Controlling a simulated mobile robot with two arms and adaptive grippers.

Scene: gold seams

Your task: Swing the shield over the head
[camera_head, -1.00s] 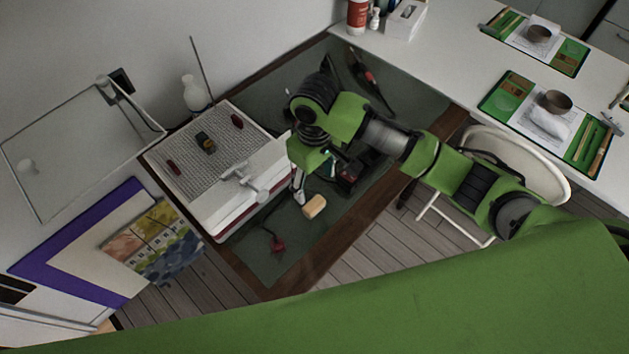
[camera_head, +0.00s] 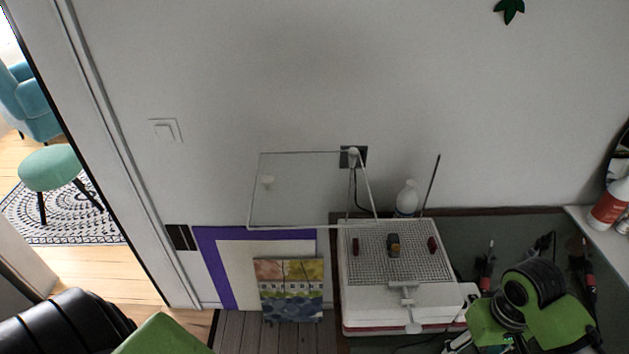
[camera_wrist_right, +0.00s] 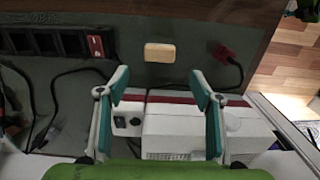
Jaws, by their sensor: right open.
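The small dark grinding head (camera_head: 393,245) stands uncovered on the white grid top. My right gripper is open and empty in the right wrist view (camera_wrist_right: 160,88), with its fingers above the grinder's edge. In the head view my right arm is low at the right, beside the grinder, apart from the shield. My left gripper is out of view.
A tan block (camera_wrist_right: 160,53) and a red plug (camera_wrist_right: 224,52) lie on the dark mat. A power strip (camera_wrist_right: 60,43) lies on the left there. A white bottle (camera_head: 407,198) and a thin rod (camera_head: 430,185) stand behind the grinder. A picture panel (camera_head: 290,290) leans below the shield.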

